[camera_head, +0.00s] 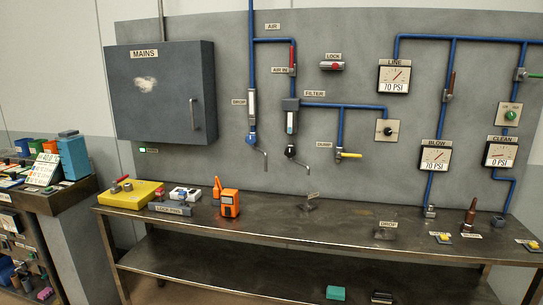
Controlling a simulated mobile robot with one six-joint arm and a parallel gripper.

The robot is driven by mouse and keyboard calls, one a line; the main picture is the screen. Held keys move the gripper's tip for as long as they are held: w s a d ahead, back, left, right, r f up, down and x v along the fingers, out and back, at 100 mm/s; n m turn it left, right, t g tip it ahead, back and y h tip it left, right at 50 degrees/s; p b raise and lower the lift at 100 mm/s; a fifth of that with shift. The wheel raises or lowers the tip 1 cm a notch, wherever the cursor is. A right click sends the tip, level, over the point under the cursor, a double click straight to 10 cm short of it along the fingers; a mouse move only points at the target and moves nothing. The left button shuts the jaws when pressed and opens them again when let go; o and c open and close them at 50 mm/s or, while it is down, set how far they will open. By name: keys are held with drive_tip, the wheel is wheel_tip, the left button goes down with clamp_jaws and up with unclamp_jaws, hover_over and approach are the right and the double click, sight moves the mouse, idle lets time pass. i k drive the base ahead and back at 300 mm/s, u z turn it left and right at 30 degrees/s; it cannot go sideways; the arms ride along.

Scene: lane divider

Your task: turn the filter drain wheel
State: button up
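The filter (290,120) hangs on the blue air pipework in the middle of the grey wall panel, under a FILTER label (314,93). At its lower end is a small dark round part, which looks like the drain wheel (290,151). A thin bent grey tube (302,161) runs from it down to the right. The wheel's turned position is too small to tell. My gripper is not in view.
A long metal bench (340,222) stands below the panel. An orange device (229,203) and a yellow box (131,194) are on its left part. A grey MAINS cabinet (160,95) is left of the pipes. A yellow-handled DUMP valve (348,155) is right of the filter.

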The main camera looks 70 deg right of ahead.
sight(290, 153)
drive_tip(key=u, duration=0.25)
drive_tip(key=k, duration=1.7)
drive_tip(key=z, duration=1)
drive_tip(key=i, duration=1)
drive_tip(key=u, duration=0.05)
